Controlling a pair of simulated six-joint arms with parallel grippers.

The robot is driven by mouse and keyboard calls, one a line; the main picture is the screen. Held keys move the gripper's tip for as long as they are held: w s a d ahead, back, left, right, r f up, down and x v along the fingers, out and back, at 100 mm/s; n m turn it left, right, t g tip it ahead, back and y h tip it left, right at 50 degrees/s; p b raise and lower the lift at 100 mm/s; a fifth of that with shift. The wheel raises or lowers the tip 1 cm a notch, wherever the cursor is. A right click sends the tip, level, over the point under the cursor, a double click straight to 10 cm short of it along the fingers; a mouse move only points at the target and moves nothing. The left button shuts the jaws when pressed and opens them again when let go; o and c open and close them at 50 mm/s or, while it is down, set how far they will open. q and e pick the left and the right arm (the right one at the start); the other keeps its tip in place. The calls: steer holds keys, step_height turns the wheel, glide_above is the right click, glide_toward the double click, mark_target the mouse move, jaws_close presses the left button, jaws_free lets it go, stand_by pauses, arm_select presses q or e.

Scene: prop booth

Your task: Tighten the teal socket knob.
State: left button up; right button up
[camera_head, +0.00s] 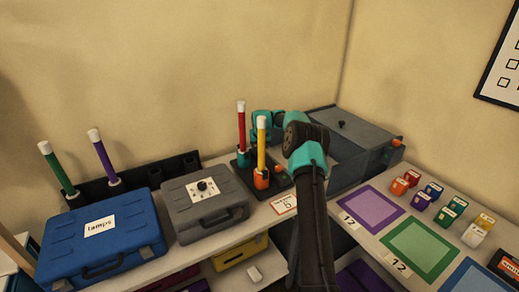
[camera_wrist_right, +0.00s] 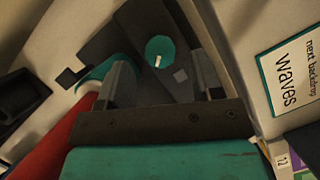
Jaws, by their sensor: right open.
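The teal socket knob (camera_wrist_right: 160,50), a round disc with a white mark, sits on a dark base (camera_wrist_right: 145,22) in the right wrist view. My right gripper (camera_wrist_right: 160,62) is open, with its fingers on either side of the knob; I cannot tell whether they touch it. The teal socket (camera_wrist_right: 108,70) is beside the left finger and holds a red tube (camera_wrist_right: 60,140). In the head view the red tube (camera_head: 241,125) stands upright in the teal socket (camera_head: 243,159); the knob is hidden there behind my right wrist. My left gripper is not in view.
A yellow tube (camera_head: 261,148) in an orange socket (camera_head: 261,179) stands close in front of my right wrist. A grey case (camera_head: 203,205) and blue case (camera_head: 100,245) lie left. A dark grey box (camera_head: 350,145) is behind my arm. A card (camera_wrist_right: 290,82) lies right in the wrist view.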

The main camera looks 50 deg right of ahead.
steer(key=shift+x, duration=1.4)
steer(key=c, duration=0.9)
